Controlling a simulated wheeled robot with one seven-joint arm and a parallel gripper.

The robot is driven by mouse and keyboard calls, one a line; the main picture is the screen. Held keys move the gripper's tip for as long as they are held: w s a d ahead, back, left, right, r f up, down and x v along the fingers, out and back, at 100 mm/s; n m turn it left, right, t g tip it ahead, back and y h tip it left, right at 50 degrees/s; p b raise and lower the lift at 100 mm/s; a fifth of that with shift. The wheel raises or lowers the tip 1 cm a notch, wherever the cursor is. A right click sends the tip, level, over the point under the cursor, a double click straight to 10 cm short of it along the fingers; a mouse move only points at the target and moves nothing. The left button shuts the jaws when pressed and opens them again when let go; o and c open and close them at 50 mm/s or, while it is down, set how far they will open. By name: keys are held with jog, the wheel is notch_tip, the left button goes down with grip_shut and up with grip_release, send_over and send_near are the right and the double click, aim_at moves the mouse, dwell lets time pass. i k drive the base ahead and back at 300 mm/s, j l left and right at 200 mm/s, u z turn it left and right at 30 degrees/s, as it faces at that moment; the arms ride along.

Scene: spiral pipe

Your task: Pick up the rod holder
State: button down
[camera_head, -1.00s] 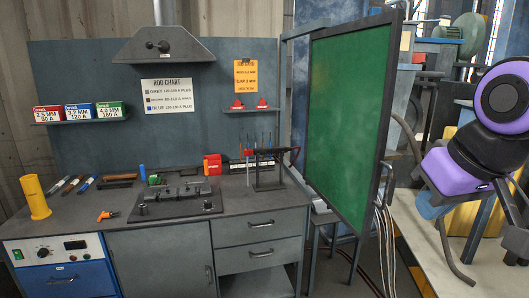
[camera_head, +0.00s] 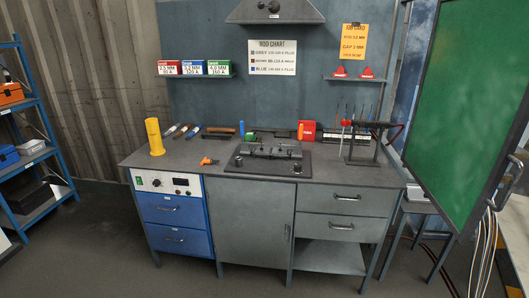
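I cannot tell for certain which thing is the rod holder. A yellow upright cylinder (camera_head: 154,138) stands at the left end of the grey workbench (camera_head: 190,149). A small orange tool (camera_head: 208,161) lies on the bench top to its right. At the right end stands a dark rack (camera_head: 363,152) with several thin upright rods (camera_head: 351,115) behind it. A dark plate with a clamp-like fixture (camera_head: 268,157) sits in the middle. My gripper is out of view.
A green screen (camera_head: 470,110) stands at the right. A blue shelf unit (camera_head: 50,150) stands at the left. The floor before the bench is clear.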

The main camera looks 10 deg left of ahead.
aim_at(365, 124)
jog(key=i+j, duration=0.25)
jog(key=i, duration=0.35)
jog(key=i+j+u, duration=0.1)
jog(key=i+j, duration=0.15)
jog(key=i, duration=0.3)
jog(key=i+j, duration=0.25)
jog(key=i, duration=0.35)
jog(key=i+j+u, duration=0.15)
jog(key=i, duration=0.45)
